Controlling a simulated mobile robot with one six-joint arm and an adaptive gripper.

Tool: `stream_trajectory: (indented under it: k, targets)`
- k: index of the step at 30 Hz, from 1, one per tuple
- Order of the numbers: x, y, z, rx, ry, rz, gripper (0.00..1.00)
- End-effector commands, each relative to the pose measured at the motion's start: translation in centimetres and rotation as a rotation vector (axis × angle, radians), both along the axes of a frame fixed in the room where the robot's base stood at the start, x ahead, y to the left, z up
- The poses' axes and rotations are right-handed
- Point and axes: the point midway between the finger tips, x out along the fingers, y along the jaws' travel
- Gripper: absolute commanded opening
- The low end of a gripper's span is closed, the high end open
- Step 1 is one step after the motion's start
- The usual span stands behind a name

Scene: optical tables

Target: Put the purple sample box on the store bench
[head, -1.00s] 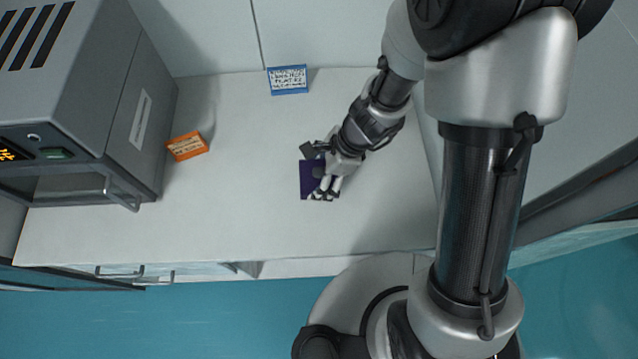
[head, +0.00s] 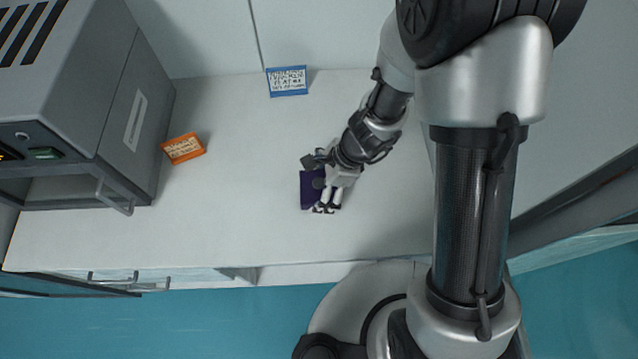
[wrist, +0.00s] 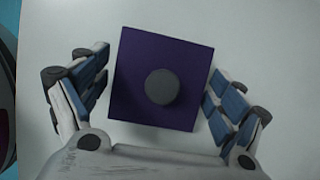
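The purple sample box (head: 311,189) is a dark purple square with a round grey knob on top, over the white bench (head: 240,180). In the wrist view the box (wrist: 135,75) lies between the two fingers of my gripper (wrist: 160,95), slightly turned. I cannot tell the exact height of the fingers above the bench.
An orange labelled box (head: 184,148) lies on the left of the bench. A blue-edged label card (head: 287,81) is at the back. A large grey instrument (head: 90,110) fills the left end. The bench right of the box is mostly clear.

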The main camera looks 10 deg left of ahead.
Motion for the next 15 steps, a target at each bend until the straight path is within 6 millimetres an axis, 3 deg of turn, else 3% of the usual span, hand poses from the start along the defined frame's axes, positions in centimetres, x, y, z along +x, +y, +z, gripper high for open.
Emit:
stream_trajectory:
  k: [15]
  targets:
    - [0.07, -0.12, 0.86, 0.000, -0.001, 0.000, 0.95]
